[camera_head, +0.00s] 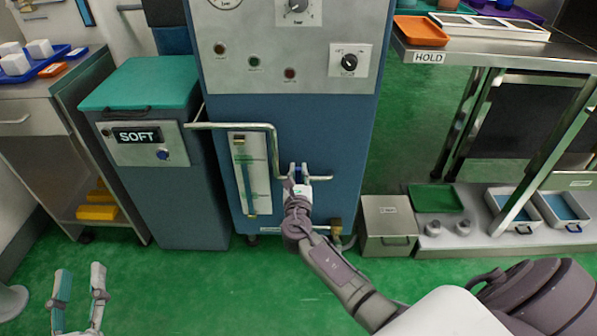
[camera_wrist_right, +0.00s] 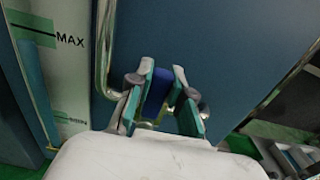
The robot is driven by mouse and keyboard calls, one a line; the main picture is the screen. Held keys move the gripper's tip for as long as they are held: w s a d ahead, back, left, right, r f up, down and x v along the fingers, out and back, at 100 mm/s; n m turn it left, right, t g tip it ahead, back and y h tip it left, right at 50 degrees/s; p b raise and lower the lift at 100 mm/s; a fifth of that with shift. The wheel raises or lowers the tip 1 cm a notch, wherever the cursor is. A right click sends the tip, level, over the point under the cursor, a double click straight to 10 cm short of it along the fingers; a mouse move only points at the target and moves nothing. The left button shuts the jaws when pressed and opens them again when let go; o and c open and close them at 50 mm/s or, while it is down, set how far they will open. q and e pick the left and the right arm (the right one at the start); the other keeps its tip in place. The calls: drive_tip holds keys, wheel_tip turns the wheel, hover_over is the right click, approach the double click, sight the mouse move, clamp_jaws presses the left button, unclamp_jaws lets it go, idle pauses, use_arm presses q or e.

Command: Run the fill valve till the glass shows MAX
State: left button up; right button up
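The sight glass (camera_head: 247,175) is a pale upright panel on the front of the blue machine. The tube (camera_wrist_right: 36,90) looks teal below that bar; I cannot tell the exact liquid level. The blue fill valve handle (camera_wrist_right: 157,92) is right of the glass. My right gripper (camera_head: 298,170) has its fingers closed around this handle, with the pads close on both sides. My left gripper (camera_head: 78,272) is open and empty over the green floor at lower left.
A SOFT cabinet (camera_head: 150,150) stands left of the machine. A grey box (camera_head: 390,225) and shelf trays are at right. The floor in front is clear.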

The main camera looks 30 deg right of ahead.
drive_tip(key=o, duration=0.5)
drive_tip(key=v, duration=1.2)
drive_tip(key=shift+s, duration=0.1)
